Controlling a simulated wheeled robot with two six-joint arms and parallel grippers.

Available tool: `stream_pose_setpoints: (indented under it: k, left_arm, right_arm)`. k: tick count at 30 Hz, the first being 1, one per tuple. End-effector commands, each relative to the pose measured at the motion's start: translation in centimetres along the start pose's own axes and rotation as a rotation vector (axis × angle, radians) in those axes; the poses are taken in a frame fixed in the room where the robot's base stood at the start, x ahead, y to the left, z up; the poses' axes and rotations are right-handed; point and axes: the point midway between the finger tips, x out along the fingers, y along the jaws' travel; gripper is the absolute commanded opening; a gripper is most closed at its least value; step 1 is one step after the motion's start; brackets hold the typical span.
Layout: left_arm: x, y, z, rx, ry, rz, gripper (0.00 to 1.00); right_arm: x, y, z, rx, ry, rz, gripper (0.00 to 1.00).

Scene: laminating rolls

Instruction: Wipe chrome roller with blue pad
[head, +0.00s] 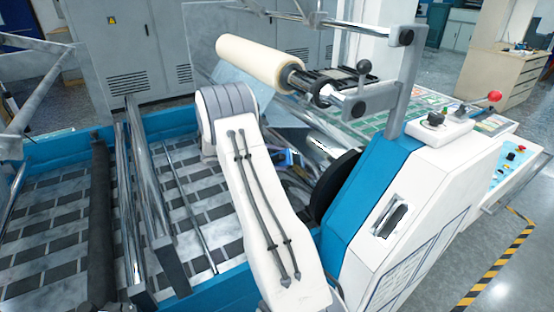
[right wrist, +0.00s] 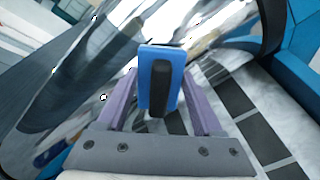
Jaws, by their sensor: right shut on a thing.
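The blue pad (right wrist: 146,63) is upright between the fingers of my right gripper (right wrist: 160,80) in the right wrist view, with its dark handle facing the camera. The right gripper is shut on it. The chrome roller (right wrist: 75,85) is the large shiny curved surface behind and left of the pad; I cannot tell whether the pad touches it. In the head view my right gripper (head: 286,158) is small and partly hidden beside my white arm, with a bit of blue at it. My arm hides much of the machine there. My left gripper is not in view.
A cream film roll (head: 262,62) sits on a shaft above. A blue and white machine housing (head: 400,200) stands at the right, with a black wheel (head: 335,187) on its inner side. Thin metal bars (head: 150,185) cross the patterned web at the left.

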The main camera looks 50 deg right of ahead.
Motion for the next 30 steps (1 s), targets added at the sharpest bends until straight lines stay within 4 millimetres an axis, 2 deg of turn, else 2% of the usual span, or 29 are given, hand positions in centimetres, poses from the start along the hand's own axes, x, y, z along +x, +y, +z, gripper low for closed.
stream_pose_setpoints:
  k: [30]
  left_arm:
    - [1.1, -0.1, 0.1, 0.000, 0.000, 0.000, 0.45]
  right_arm:
    - [1.9, 0.0, 0.0, 0.001, 0.000, 0.001, 0.24]
